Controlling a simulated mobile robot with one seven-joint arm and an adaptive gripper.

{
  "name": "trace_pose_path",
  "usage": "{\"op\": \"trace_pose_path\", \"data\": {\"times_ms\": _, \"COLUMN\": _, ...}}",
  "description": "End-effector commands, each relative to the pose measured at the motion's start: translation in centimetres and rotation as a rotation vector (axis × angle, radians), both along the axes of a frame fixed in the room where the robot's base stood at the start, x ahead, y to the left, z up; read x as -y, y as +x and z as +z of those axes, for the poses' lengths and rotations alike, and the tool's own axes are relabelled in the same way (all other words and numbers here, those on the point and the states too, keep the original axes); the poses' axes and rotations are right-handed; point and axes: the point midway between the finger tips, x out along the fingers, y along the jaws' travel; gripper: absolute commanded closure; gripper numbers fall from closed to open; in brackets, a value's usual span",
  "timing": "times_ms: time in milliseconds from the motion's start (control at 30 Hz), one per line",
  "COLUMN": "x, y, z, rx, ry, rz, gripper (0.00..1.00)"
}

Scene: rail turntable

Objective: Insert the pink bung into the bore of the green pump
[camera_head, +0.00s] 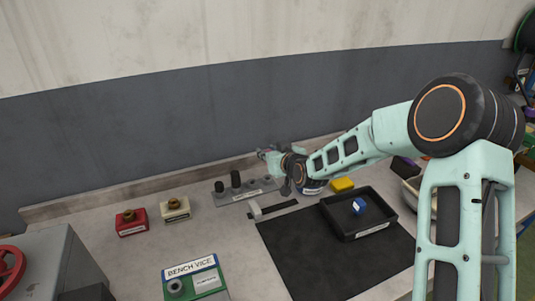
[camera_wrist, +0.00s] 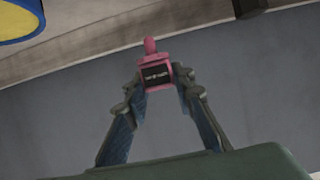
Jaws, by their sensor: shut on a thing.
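My gripper (camera_wrist: 157,82) is shut on the pink bung (camera_wrist: 157,76), a pink block with a dark label and a narrow rounded tip pointing away from the palm. In the head view my gripper (camera_head: 270,156) is up near the back wall, above the far side of the bench, and the bung cannot be made out there. The green pump (camera_head: 209,294) is at the bottom of the head view, by the BENCH VICE sign, well apart from my gripper. A grey ring (camera_head: 175,287) on its left part looks like the bore; its inside is too small to tell.
A red block (camera_head: 131,229) and a cream block (camera_head: 174,214) with brass-coloured tops stand at the left. A grey rack (camera_head: 236,196) holds dark pegs. A black tray (camera_head: 338,220) holds a blue cube (camera_head: 359,206); a yellow block (camera_head: 342,185) is behind. A dark mat (camera_head: 300,262) has free room.

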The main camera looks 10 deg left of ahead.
Motion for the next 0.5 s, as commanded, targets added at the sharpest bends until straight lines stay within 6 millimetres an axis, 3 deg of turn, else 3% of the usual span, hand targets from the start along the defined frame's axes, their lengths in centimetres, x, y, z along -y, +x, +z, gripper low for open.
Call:
{"op": "trace_pose_path", "data": {"times_ms": 267, "x": 0.0, "y": 0.0, "z": 0.1, "rx": 0.001, "ry": 0.001, "rz": 0.0, "gripper": 1.0}}
{"op": "trace_pose_path", "data": {"times_ms": 500, "x": 0.0, "y": 0.0, "z": 1.6, "rx": 0.002, "ry": 0.0, "rz": 0.0, "gripper": 1.0}}
